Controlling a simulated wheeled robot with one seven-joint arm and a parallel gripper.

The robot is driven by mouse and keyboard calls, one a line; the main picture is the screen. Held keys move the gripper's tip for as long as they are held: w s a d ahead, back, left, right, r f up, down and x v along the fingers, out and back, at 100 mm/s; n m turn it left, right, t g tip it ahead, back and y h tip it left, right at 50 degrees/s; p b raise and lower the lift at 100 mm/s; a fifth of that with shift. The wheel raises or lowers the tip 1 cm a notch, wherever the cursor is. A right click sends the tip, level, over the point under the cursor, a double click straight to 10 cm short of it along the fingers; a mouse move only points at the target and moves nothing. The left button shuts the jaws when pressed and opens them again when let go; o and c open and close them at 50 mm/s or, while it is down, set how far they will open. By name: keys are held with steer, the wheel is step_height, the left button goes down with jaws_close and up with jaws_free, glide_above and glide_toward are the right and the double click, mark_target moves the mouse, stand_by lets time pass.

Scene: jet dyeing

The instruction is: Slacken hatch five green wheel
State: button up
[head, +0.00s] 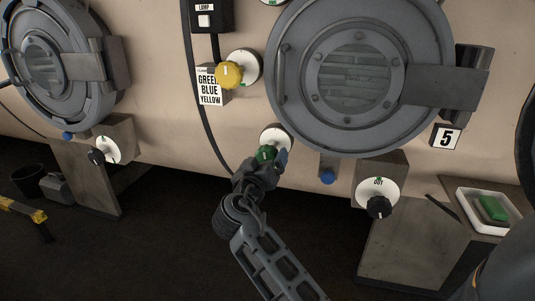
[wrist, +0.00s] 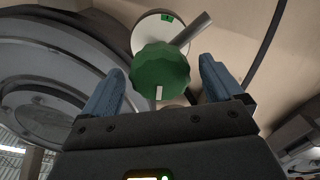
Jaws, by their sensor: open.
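The green wheel (head: 266,153) is a faceted knob in front of a white round dial, left below the hatch marked five (head: 361,72). In the wrist view the green wheel (wrist: 160,80) has a pale mark on its near side, and the white dial (wrist: 161,35) behind it shows a green mark at the top. My gripper (head: 275,158) is at the wheel in the head view. In the wrist view my gripper (wrist: 163,84) is open, with one blue finger on each side of the wheel and visible gaps. The wheel's far side is hidden.
A yellow knob (head: 229,74) and a label reading green, blue, yellow (head: 209,88) are above left. A blue knob (head: 328,177) and a black knob (head: 379,207) on an OUT dial are to the right. A tray (head: 466,201) holds a green block. Another hatch (head: 48,62) is at left.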

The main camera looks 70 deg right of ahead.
steer(key=shift+w+d, duration=0.1)
steer(key=shift+d, duration=1.1)
steer(key=c, duration=1)
